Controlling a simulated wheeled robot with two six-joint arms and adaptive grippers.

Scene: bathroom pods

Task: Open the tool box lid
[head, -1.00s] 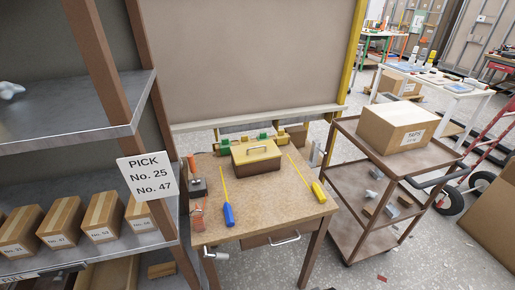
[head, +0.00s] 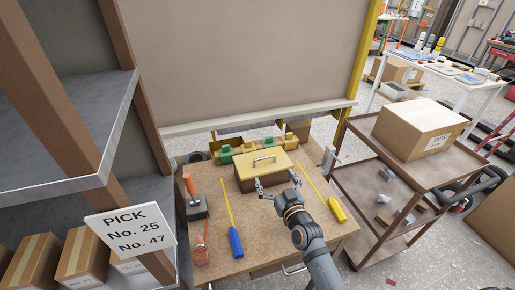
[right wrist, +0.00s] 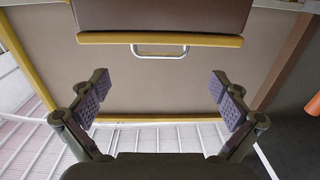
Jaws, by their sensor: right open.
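The tool box (head: 244,182) stands on the wooden workbench with its yellow lid (head: 258,167) shut and a grey metal handle (head: 264,159) on top. My right gripper (head: 278,182) is open and empty at the front of the box, its fingers spread toward the front side. In the right wrist view the brown box (right wrist: 160,15) shows at the top edge, with the yellow lid edge (right wrist: 160,39) and the handle (right wrist: 160,51) below it. There the right gripper (right wrist: 160,84) has both fingers apart, with nothing between them. My left gripper is not in view.
On the workbench (head: 268,237) lie a blue-handled tool (head: 235,243) at left and a yellow-handled one (head: 337,209) at right. A shelf rack (head: 75,140) is at left, a cart with a carton (head: 415,130) at right.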

